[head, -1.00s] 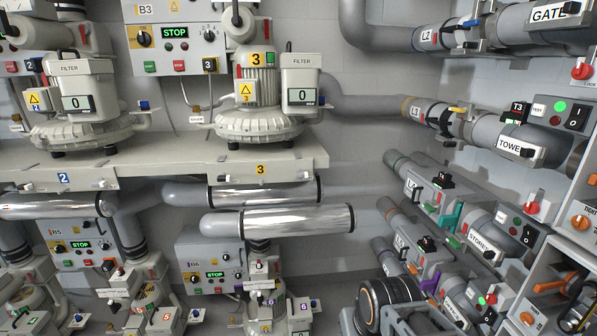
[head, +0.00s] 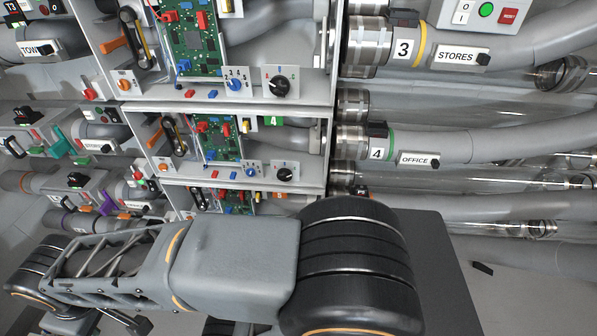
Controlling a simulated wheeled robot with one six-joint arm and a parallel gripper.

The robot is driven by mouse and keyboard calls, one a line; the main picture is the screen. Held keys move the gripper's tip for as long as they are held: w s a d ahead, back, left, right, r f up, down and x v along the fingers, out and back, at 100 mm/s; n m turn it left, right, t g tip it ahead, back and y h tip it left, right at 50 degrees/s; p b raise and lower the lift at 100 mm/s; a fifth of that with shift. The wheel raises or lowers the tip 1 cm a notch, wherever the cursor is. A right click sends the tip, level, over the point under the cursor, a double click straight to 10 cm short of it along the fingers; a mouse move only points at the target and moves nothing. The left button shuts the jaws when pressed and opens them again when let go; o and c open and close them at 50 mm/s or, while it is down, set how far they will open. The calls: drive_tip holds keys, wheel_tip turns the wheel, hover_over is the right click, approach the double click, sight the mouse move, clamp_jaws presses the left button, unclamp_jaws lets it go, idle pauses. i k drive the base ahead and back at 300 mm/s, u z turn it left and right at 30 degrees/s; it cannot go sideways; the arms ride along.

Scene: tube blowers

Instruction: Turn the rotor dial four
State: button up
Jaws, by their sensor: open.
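A row of grey cabinet bays stands in the middle of the head view. A green tag "4" (head: 273,121) is at the top of the second bay. On that bay's lower ledge are a black dial (head: 285,174) and a smaller blue dial (head: 251,171); which is the rotor dial I cannot tell. The bay above has its own black dial (head: 279,86) and a blue dial (head: 236,85). My arm crosses the bottom of the view, below these dials and apart from them. My gripper is not in view.
Circuit boards (head: 195,40) and levers (head: 138,36) fill the bays. Tubes labelled "3 STORES" (head: 456,55) and "4 OFFICE" (head: 417,158) run to the right. Valves and switch boxes crowd the left. My arm hides part of the lowest bay.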

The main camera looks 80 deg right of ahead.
sight(285, 174)
drive_tip(key=z, duration=1.15)
drive_tip(key=i, duration=0.2)
drive_tip(key=z, duration=3.75)
drive_tip(key=k, duration=0.75)
drive_tip(key=u, duration=1.3)
